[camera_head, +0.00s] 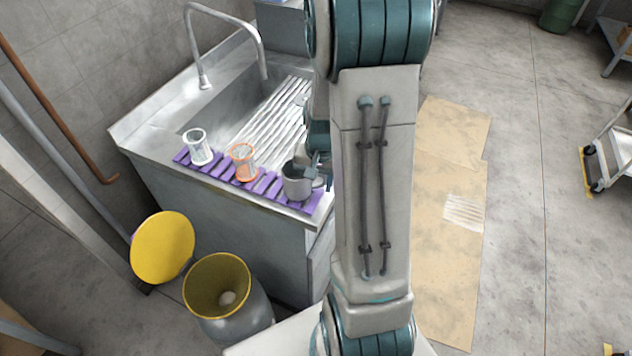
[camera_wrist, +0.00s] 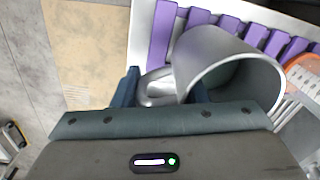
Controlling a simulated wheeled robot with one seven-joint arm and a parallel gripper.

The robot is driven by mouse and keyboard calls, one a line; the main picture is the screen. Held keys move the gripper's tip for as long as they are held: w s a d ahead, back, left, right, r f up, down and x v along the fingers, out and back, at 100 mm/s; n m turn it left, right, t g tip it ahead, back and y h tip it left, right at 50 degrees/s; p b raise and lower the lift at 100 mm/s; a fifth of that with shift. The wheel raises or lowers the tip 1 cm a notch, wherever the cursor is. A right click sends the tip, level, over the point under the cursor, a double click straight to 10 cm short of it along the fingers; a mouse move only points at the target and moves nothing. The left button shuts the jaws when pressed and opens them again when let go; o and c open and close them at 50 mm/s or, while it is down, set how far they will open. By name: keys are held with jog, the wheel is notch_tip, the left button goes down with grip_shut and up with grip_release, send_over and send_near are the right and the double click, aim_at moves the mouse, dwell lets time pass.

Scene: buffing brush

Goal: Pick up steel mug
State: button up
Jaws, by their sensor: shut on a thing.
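The steel mug (camera_head: 295,184) is a grey metal cup at the right end of the purple slatted mat (camera_head: 222,172) on the sink counter. In the wrist view the mug (camera_wrist: 222,62) shows its open rim and hollow inside, and its handle (camera_wrist: 157,86) lies between my two fingers. My gripper (camera_wrist: 165,88) is shut on the mug at its handle side. In the head view my gripper (camera_head: 314,168) is beside the mug, partly hidden by my arm. Whether the mug's base touches the mat is hard to tell.
An orange-and-white cup (camera_head: 243,160) stands just left of the mug, and a white cup (camera_head: 198,147) farther left. Behind are the sink basin (camera_head: 235,115) and tap (camera_head: 203,80). A yellow-rimmed bin (camera_head: 218,285) stands below the counter. Cardboard (camera_head: 455,200) lies on the floor at right.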

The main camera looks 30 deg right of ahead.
jog(key=shift+r, duration=0.6)
notch_tip(320, 180, up, 2)
jog(key=shift+s+r+b, duration=0.1)
jog(key=shift+r+b, duration=0.15)
jog(key=shift+b, duration=0.15)
jog(key=s+a+r+b, duration=0.1)
jog(key=s+a+r, duration=0.4)
jog(key=s, duration=0.5)
jog(key=shift+a+r+b, duration=0.15)
jog(key=shift+r+b, duration=0.15)
jog(key=shift+r, duration=0.55)
jog(key=shift+s, duration=0.1)
dwell(1.9)
